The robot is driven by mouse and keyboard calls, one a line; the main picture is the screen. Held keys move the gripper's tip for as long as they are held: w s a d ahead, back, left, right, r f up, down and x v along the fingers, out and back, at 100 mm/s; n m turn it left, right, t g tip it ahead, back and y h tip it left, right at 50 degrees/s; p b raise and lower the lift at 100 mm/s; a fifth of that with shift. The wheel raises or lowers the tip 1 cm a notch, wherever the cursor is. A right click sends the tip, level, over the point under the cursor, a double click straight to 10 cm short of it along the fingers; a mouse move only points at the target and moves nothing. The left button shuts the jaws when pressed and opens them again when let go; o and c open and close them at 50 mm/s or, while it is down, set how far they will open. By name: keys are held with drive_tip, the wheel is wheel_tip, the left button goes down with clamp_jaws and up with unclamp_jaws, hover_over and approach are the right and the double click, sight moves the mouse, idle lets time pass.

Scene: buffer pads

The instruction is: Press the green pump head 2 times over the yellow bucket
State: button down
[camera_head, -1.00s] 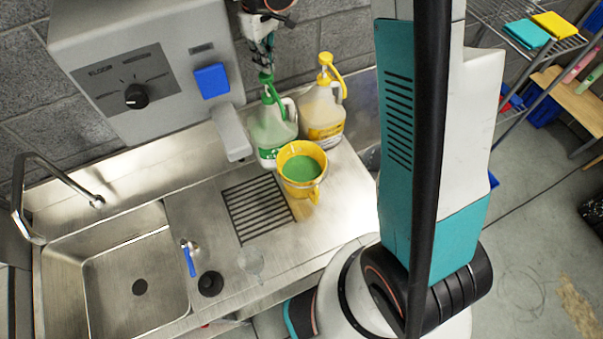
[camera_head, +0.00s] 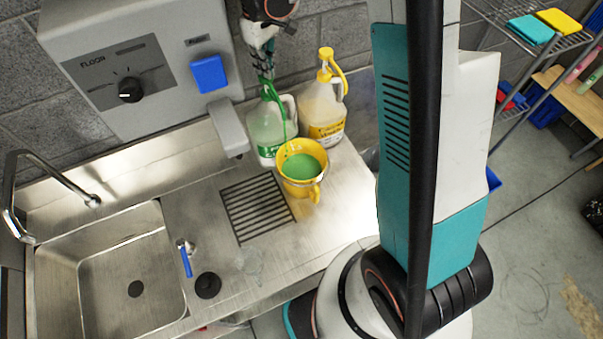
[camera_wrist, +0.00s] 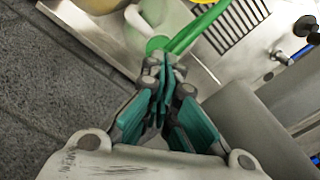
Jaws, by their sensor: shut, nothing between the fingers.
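The green pump head (camera_head: 271,92) tops the white jug with a green label (camera_head: 268,132) against the back wall. My gripper (camera_head: 265,77) is shut, pointing down, with its fingertips at the top of the pump head and seemingly touching it. The head sits low on the jug. In the wrist view the shut fingertips (camera_wrist: 160,62) lie over the green pump head (camera_wrist: 158,44), partly hiding it. A thin green line runs from the spout to the yellow bucket (camera_head: 298,188), which stands upright in front of the jug and holds green liquid.
A second jug with a yellow pump (camera_head: 326,115) stands close to the right. A grey dispenser box (camera_head: 140,75) hangs to the left. A drain grate (camera_head: 257,208) and a sink (camera_head: 130,275) lie left of the bucket. The counter right of the bucket is clear.

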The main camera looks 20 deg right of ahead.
drive_tip(key=shift+f+b, duration=0.4)
drive_tip(key=shift+f, duration=0.25)
drive_tip(key=shift+r, duration=0.1)
drive_tip(key=shift+r+p, duration=1.25)
drive_tip(key=shift+r, duration=1.05)
drive_tip(key=shift+r, duration=0.15)
wheel_tip(320, 180, up, 5)
drive_tip(key=p, duration=0.2)
drive_tip(key=shift+p, duration=0.35)
